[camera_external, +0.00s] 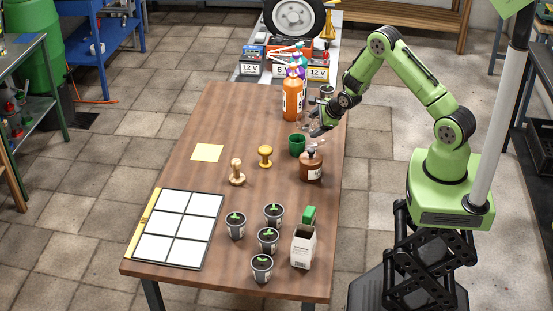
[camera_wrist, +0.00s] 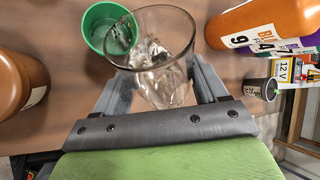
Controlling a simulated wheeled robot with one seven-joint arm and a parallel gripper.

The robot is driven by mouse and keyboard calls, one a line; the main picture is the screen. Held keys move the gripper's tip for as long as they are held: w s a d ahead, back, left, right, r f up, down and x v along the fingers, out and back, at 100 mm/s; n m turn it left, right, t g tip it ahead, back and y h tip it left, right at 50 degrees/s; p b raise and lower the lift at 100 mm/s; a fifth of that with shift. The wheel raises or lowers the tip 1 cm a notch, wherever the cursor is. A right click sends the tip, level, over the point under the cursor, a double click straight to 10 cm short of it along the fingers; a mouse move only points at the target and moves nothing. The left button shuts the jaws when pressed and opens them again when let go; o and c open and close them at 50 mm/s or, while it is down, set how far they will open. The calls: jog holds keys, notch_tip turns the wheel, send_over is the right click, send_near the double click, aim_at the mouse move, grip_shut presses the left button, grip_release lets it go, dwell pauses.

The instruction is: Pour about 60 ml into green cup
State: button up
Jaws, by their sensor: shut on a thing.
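My gripper (camera_external: 316,126) is shut on a clear glass, with its fingers on either side of the glass. In the wrist view the clear glass (camera_wrist: 158,88) has a wide open rim and clear, liquid-like contents, but their level is hard to read. The green cup (camera_external: 297,145) stands on the table, just below the gripper in the external view. In the wrist view the green cup (camera_wrist: 96,22) shows behind the glass rim at upper left, and the rim overlaps its edge. I cannot tell whether anything is flowing or what is in the cup.
A brown bottle (camera_external: 311,169) stands close to the green cup on the near side. An orange bottle (camera_external: 292,100) stands on the far side, with a dark cup (camera_external: 327,91) near it. Stamps, seedling pots and a white-tiled board occupy the nearer wooden table (camera_external: 185,170).

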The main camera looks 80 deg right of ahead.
jog(key=shift+s+d+f+t+b, duration=0.1)
jog(key=shift+f+t+b, duration=0.1)
jog(key=shift+f+b, duration=0.2)
jog(key=shift+s+d+f+t+b, duration=0.1)
jog(key=shift+f+t+b, duration=0.1)
jog(key=shift+f+b, duration=0.15)
jog(key=shift+s+d+f+m+t+y+b, duration=0.15)
jog(key=shift+d+f+m+t+y+b, duration=0.15)
jog(key=shift+m+t+y+b, duration=0.45)
jog(key=shift+n+g+b, duration=0.25)
jog(key=shift+b, duration=0.1)
jog(key=shift+a+r, duration=0.1)
jog(key=shift+a, duration=0.05)
jog(key=shift+c, duration=0.9)
